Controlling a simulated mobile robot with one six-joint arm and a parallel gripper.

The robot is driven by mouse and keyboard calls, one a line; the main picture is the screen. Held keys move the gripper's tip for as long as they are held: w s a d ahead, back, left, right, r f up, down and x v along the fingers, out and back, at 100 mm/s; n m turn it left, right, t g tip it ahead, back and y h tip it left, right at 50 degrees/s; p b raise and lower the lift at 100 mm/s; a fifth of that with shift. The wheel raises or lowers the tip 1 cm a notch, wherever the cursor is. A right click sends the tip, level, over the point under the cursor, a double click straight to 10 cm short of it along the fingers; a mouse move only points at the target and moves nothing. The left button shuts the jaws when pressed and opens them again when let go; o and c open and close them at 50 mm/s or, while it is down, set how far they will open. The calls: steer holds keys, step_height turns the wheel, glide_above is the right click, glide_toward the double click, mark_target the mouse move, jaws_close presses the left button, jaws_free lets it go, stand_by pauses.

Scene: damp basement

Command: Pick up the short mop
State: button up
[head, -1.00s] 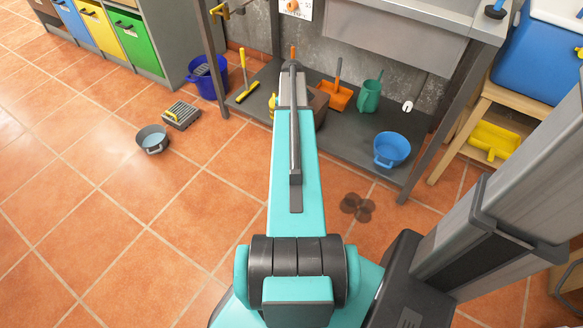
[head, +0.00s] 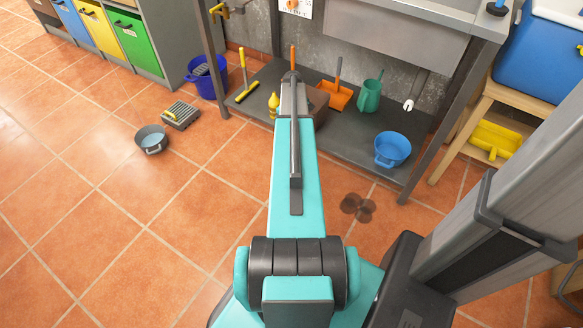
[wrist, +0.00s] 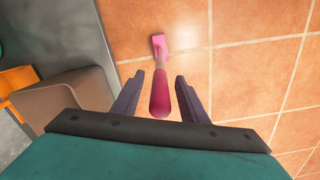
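A pink tool with a rounded handle (wrist: 160,95) and a small flat head (wrist: 159,42) shows in the wrist view; it looks like the short mop, though its head is small and hard to make out. The head end is over the orange floor tiles, and the handle's thick end is nearer the camera. My gripper (wrist: 155,90) is open, one dark finger on each side of the handle, with gaps visible on both sides. In the head view my own arm hides the gripper and this tool.
A brown box (wrist: 65,108) and a grey low platform (wrist: 70,40) lie left of my gripper in the wrist view. On the platform are an orange dustpan (head: 336,95), green jug (head: 369,96), blue bucket (head: 392,149) and yellow-handled broom (head: 246,80). Floor left of my arm is mostly clear.

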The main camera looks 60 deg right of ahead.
stand_by(0.5)
jaws_close()
steer(key=shift+r, duration=0.15)
steer(key=s+a+r+p, duration=0.1)
steer(key=s+a+r, duration=0.1)
steer(key=s+a, duration=0.2)
steer(key=s+a+r+p, duration=0.1)
steer(key=s+a, duration=0.3)
steer(key=s, duration=0.6)
steer(key=shift+r+p, duration=0.35)
steer(key=shift+r, duration=0.5)
steer(key=shift+w, duration=0.1)
